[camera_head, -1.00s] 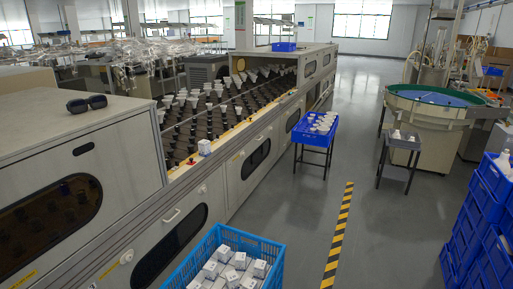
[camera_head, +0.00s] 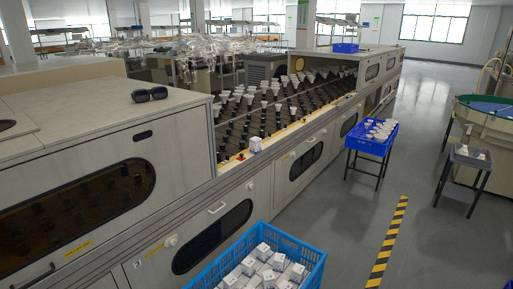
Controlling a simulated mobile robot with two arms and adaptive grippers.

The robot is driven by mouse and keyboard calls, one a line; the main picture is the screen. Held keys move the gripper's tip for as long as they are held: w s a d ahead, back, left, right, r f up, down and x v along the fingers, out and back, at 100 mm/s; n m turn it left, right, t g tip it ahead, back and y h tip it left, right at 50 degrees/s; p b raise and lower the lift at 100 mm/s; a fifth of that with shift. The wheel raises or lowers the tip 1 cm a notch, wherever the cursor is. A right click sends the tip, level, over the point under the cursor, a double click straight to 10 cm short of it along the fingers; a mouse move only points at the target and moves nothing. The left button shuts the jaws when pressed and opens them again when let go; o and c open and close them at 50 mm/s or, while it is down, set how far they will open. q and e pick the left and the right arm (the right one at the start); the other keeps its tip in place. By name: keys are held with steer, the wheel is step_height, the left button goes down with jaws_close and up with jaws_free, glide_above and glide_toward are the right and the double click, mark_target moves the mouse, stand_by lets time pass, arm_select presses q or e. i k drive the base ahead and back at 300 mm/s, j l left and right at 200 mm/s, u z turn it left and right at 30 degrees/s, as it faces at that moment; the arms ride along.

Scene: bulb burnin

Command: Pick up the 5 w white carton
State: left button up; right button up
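A small white carton (camera_head: 255,145) stands on the front ledge of the long burn-in machine, near the middle of the view. Several more white cartons (camera_head: 249,265) lie in a blue crate (camera_head: 313,262) at the bottom of the view. Any wattage print on the cartons is too small to read. Neither of my grippers shows in the view.
The long grey machine (camera_head: 232,204) runs from the left toward the back, with rows of bulbs on its bed. A blue tray table (camera_head: 371,137) and a grey stand (camera_head: 470,157) are at right. The floor (camera_head: 445,235) at lower right is clear.

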mark_target(255, 142)
steer(key=i+l+z, duration=0.45)
steer(key=i+l, duration=0.15)
steer(key=l, duration=0.3)
steer(key=i+l+z, duration=0.45)
steer(key=i+l, duration=0.4)
steer(key=i, duration=0.55)
steer(key=i+l+z, duration=0.1)
steer(key=i, duration=0.6)
steer(key=i+l, duration=0.15)
steer(key=i, duration=0.55)
steer(key=i+j+u, duration=0.1)
steer(key=i+u, duration=0.5)
steer(key=u, duration=0.25)
steer(key=i+u, duration=0.4)
steer(key=i+l+u, duration=0.15)
steer(key=u, duration=0.3)
steer(key=l, duration=0.1)
